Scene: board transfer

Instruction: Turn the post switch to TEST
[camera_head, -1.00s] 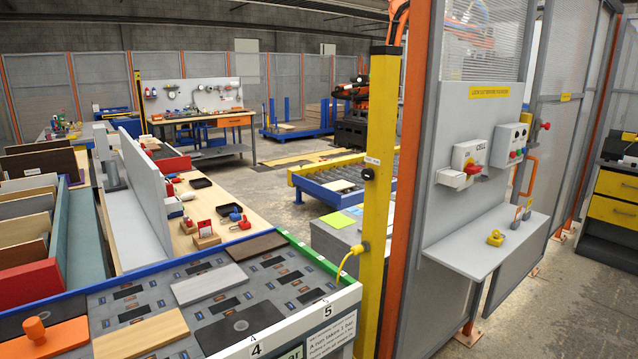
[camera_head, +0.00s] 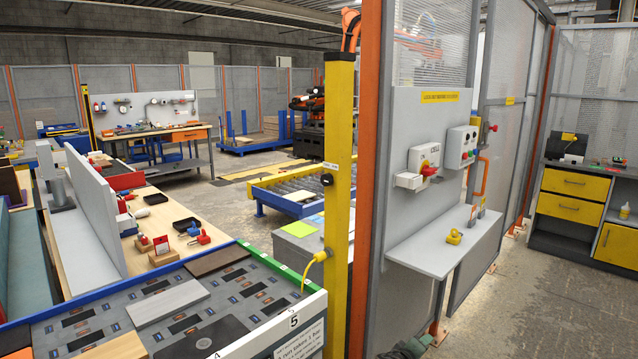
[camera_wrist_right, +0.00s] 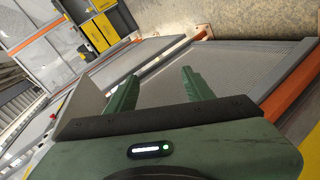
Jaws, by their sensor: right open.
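The post switch (camera_head: 326,180) is a small black knob on the left face of the yellow post (camera_head: 340,130), just below a small white label. Its setting is too small to read. My right gripper shows in the right wrist view (camera_wrist_right: 160,88) with its two green fingers apart and nothing between them. In the head view only a dark green part of my right arm shows at the bottom edge, below and to the right of the post, well apart from the switch. My left gripper is not in view.
A grey panel with a switch box (camera_head: 424,165), a button box (camera_head: 462,146) and a shelf (camera_head: 435,255) stands right of the post. A yellow padlock (camera_head: 454,237) lies on the shelf. A yellow cable (camera_head: 314,268) hangs low on the post, above the tray table (camera_head: 100,300).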

